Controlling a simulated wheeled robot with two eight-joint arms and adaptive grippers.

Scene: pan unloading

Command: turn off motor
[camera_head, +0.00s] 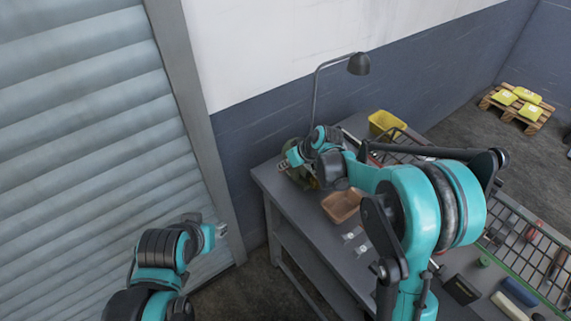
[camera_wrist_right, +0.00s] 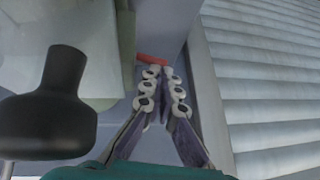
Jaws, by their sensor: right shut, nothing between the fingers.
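A dull olive machine (camera_head: 299,177), which looks like the motor, sits at the far left end of the grey workbench (camera_head: 285,203). My right arm and wrist hide much of it. My right gripper (camera_head: 283,164) is at its left side in the head view. In the right wrist view the right gripper (camera_wrist_right: 161,72) is shut and empty, its fingertips close to a small red part (camera_wrist_right: 152,58). Whether they touch it, I cannot tell. My left gripper (camera_head: 221,230) hangs in front of the shutter, away from the bench; its fingers are too small to read.
A desk lamp (camera_head: 358,64) stands behind the bench. A brown tray (camera_head: 342,205), a yellow bin (camera_head: 387,122) and a wire basket (camera_head: 520,225) with tools are on or along the bench. A roller shutter (camera_head: 90,130) is at left. A pallet (camera_head: 515,112) with yellow bags lies far right.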

